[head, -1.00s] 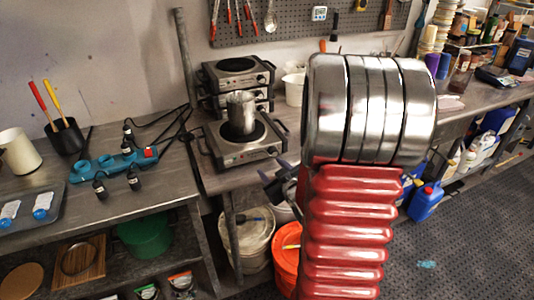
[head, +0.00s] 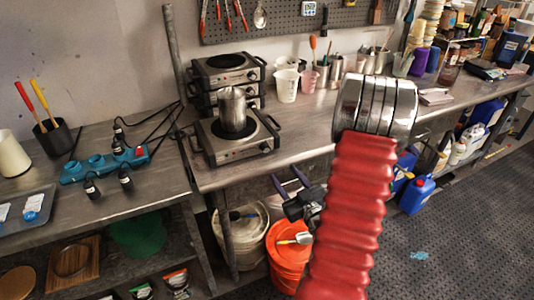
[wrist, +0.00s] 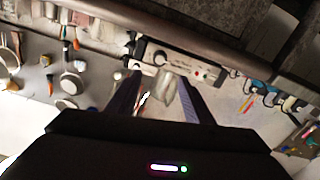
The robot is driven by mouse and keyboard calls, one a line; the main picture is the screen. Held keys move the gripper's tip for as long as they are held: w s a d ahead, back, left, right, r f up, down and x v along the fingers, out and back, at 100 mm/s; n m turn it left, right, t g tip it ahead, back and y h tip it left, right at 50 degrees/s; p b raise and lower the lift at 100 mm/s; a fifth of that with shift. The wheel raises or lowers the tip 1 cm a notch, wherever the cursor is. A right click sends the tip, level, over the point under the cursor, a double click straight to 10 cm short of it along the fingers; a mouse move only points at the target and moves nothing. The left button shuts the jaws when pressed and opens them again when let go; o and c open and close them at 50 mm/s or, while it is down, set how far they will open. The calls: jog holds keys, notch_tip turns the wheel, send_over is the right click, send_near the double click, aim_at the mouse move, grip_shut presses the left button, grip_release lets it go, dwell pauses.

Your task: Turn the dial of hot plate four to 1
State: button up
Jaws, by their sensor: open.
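The front hot plate (head: 240,150) stands on the bench with a metal pot (head: 232,110) on its burner. Its dial (head: 266,147) is on the front panel, too small to read. Behind it stand stacked hot plates (head: 228,72). I cannot make out numbers on any of them. My gripper (head: 291,184) is open and empty, in front of and below the bench edge, right of the front hot plate and apart from it. In the wrist view, a hot plate panel (wrist: 180,66) with a round dial (wrist: 161,58) lies beyond the open fingers (wrist: 160,98).
A white bucket (head: 240,228) and an orange bucket (head: 288,255) stand below the bench, under my gripper. White and pink cups (head: 287,85) stand right of the stack. A post (head: 174,55) rises left of the hot plates.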

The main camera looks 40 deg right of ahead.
aim_at(266, 150)
jog(key=x, duration=1.3)
jog(key=shift+w+d, duration=0.15)
jog(key=shift+w, duration=0.2)
jog(key=shift+c, duration=0.4)
jog(key=c, duration=0.9)
jog(key=shift+c, duration=0.3)
